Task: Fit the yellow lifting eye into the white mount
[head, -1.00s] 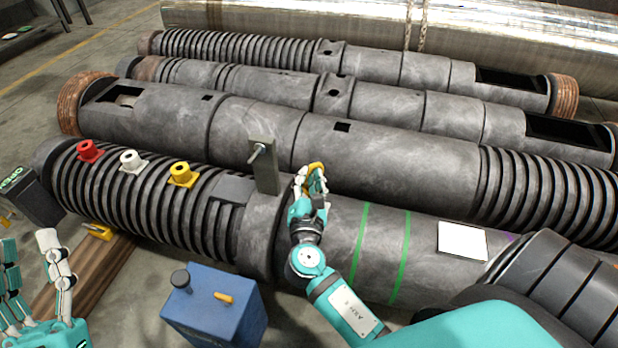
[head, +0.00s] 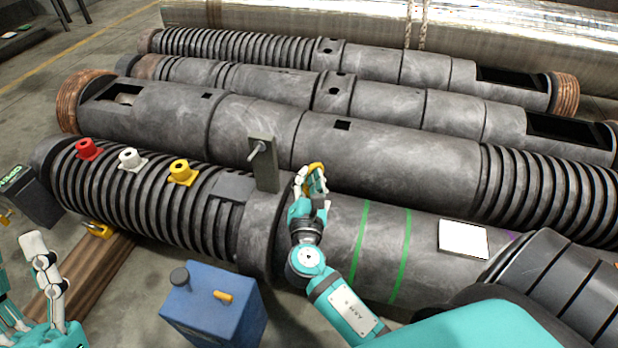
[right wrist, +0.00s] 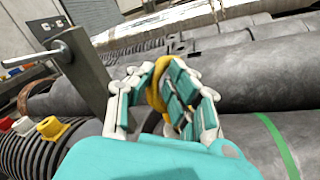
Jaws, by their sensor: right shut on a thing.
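The yellow lifting eye (head: 316,170) is a ring held in my right gripper (head: 311,187), above the front barrel (head: 335,235). It also shows in the right wrist view (right wrist: 157,85), between the fingers, which partly hide it. The white mount (head: 132,159) sits on the ribbed left part of the front barrel, between a red mount (head: 88,149) and a yellow mount (head: 181,172). The held eye is well to the right of the white mount and apart from it. My left gripper (head: 38,262) is at the lower left, partly cut off; its fingers look spread and hold nothing visible.
An upright grey plate with a bolt (head: 263,163) stands on the barrel between my right gripper and the mounts. A blue can (head: 212,308) stands in front. Another yellow piece (head: 98,230) lies on a wooden beam (head: 85,275). More barrels (head: 400,160) lie behind.

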